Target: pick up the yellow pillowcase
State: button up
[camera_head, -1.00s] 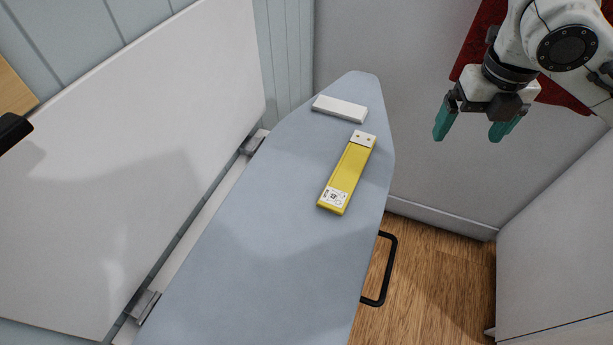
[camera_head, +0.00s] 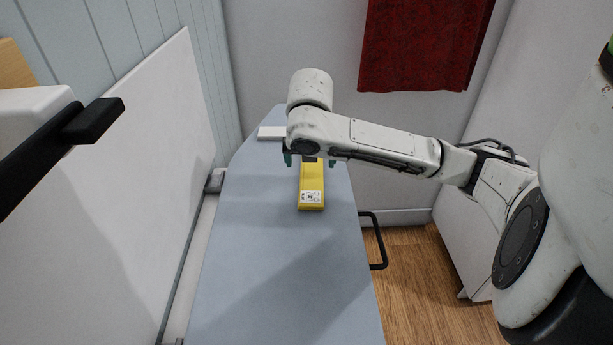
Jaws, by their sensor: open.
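The yellow pillowcase (camera_head: 312,184) is a flat, narrow yellow package with a white printed label at its near end. It lies on the blue-grey ironing board (camera_head: 255,245). My gripper (camera_head: 311,162) is over the far part of the package, with one teal finger on each side in the picture. The jaws are open. My arm hides the package's far end and most of the gripper, so I cannot tell how high the fingers are above the board.
A white block (camera_head: 271,132) lies at the board's far end, left of my gripper. A white panel (camera_head: 150,140) stands along the left. A black handle (camera_head: 377,241) sticks out right of the board. A red cloth (camera_head: 420,45) hangs behind. The near board is clear.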

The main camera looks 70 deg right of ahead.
aim_at(312, 171)
jog(key=shift+x, duration=3)
jog(key=shift+s+d+r, duration=0.1)
jog(key=shift+d, duration=0.05)
jog(key=shift+c, duration=0.3)
jog(key=c, duration=1.1)
jog(key=shift+r, duration=0.15)
